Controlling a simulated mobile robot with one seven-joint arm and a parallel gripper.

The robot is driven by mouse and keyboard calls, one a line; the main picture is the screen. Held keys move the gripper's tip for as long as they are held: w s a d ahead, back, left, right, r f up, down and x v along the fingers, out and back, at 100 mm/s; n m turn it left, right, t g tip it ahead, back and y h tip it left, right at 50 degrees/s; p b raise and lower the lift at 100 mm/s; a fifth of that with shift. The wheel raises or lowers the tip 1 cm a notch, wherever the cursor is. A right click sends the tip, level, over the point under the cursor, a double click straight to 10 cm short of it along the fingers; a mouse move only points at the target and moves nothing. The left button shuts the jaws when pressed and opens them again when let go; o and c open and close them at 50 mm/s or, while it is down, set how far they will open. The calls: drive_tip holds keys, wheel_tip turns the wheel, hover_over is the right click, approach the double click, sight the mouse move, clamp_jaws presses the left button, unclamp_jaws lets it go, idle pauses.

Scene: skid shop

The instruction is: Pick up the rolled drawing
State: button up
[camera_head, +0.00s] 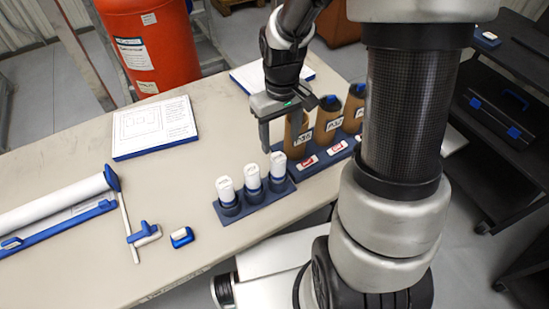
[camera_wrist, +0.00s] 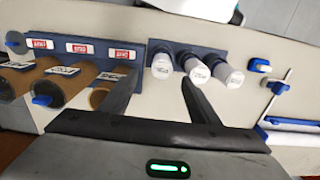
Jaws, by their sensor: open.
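My gripper (camera_head: 290,122) is open and empty, pointing down above and behind the right roll, beside the brown tubes. In the wrist view, the same right roll (camera_wrist: 161,67) shows beyond the gap between my fingertips (camera_wrist: 160,77), apart from them. The other two rolls (camera_wrist: 196,70) and (camera_wrist: 226,74) lie to its right.
Brown labelled tubes (camera_head: 328,122) stand in a blue rack with red-and-white tags (camera_head: 310,162), close to my gripper; the nearest has no blue cap. A large white roll (camera_head: 50,205), a printed pad (camera_head: 155,128) and a small blue block (camera_head: 181,237) lie left.

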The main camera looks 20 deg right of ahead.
sight(280, 156)
wheel_tip(280, 156, down, 7)
drive_tip(key=shift+r+b, duration=0.1)
drive_tip(key=shift+b, duration=0.25)
drive_tip(key=shift+a+f+b, duration=0.2)
drive_tip(key=shift+f+b, duration=0.1)
drive_tip(key=shift+f, duration=2.45)
drive_tip(key=shift+c, duration=0.5)
drive_tip(key=c, duration=1.1)
